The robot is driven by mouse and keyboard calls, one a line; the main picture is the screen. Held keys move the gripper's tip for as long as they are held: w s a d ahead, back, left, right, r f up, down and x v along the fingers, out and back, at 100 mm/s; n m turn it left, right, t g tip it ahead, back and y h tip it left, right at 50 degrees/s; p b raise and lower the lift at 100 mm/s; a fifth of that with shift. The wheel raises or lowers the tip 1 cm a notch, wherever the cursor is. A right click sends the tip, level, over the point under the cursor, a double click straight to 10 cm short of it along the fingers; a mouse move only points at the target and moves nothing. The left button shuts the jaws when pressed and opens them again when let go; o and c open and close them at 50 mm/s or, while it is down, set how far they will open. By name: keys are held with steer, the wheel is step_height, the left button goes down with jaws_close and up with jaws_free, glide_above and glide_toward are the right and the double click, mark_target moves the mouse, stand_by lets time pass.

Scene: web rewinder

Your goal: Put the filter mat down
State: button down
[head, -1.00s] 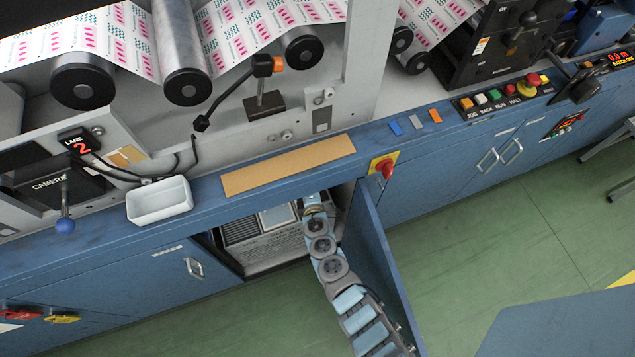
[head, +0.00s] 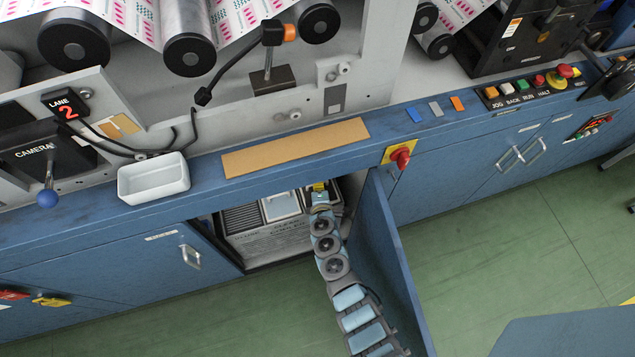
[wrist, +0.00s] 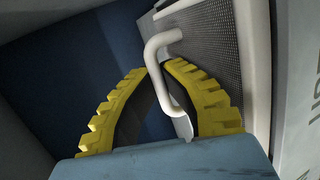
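A pale, white-framed panel that looks like the filter mat (head: 281,207) is in the open cabinet, at the top of a light unit. In the wrist view the filter mat (wrist: 215,40) shows as grey mesh in a white frame with a bent white handle (wrist: 158,80). My gripper (wrist: 155,70) has curved yellow ribbed fingers that close in on the handle from both sides, with the handle between the tips. In the head view my gripper (head: 320,187) is just right of the panel, inside the cabinet. The mat's lower part is hidden.
The open blue cabinet door (head: 385,260) stands close to the right of my arm. The ledge above holds a white tray (head: 153,178) and a bare tan strip (head: 295,148). A red knob (head: 401,156) sits above the door. Green floor is clear in front.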

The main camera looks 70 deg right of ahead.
steer(key=shift+f, duration=0.25)
steer(key=shift+f, duration=0.15)
steer(key=c, duration=1.2)
jaws_free()
steer(key=shift+c, duration=0.2)
steer(key=shift+r, duration=0.3)
steer(key=shift+p+v, duration=1.55)
steer(key=shift+v, duration=2.15)
steer(key=shift+a+f, duration=0.1)
